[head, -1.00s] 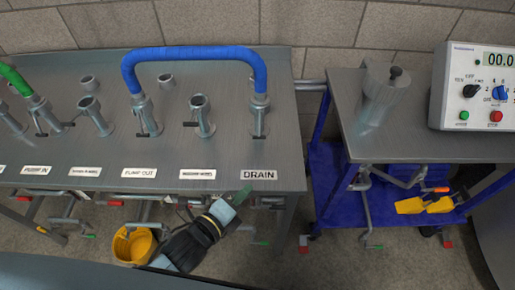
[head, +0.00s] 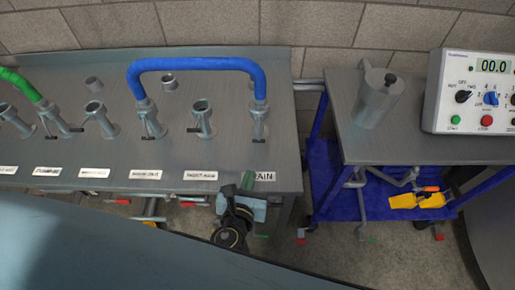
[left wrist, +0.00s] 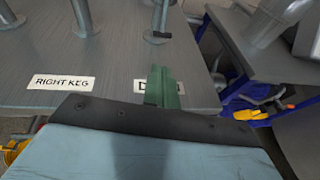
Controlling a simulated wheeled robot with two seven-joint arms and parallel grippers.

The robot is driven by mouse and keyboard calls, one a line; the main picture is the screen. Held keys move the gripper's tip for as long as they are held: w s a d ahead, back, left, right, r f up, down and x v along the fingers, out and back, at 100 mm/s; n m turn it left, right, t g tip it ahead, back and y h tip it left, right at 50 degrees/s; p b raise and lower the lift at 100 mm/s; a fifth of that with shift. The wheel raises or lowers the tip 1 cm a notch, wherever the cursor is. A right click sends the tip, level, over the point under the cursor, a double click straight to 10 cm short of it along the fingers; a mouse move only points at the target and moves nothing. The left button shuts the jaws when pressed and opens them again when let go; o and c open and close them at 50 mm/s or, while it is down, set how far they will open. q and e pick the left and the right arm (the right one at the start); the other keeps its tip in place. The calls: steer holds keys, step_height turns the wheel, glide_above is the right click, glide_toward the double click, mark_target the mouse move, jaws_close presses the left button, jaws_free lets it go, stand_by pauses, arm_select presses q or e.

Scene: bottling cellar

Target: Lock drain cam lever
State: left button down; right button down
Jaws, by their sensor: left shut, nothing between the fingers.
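The drain port (head: 259,121) is an upright metal pipe at the right end of the bench, above the DRAIN label (head: 265,176). One end of the blue hose (head: 195,65) sits on it. A small dark lever (head: 258,140) sticks out low on the port; whether it is locked I cannot tell. The port's lower part and dark lever (left wrist: 157,36) also show in the left wrist view. My left gripper (head: 247,181) has green fingers, shut and empty, at the bench's front edge, covering part of the label. They stay short of the port. My right gripper is not in view.
Similar ports stand to the left, including the one (head: 202,120) nearest the drain. A metal side table (head: 450,145) stands to the right, with a metal canister (head: 378,98) and a control box (head: 478,93). Bare bench top lies between label and port.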

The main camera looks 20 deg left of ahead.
arm_select(q)
glide_toward(259, 128)
steer(key=w+f, duration=0.1)
steer(key=f, duration=0.1)
steer(key=w+f, duration=0.1)
steer(key=f, duration=0.1)
steer(key=w+f, duration=0.1)
steer(key=f, duration=0.1)
steer(key=shift+w+a, duration=0.15)
steer(key=shift+w, duration=0.2)
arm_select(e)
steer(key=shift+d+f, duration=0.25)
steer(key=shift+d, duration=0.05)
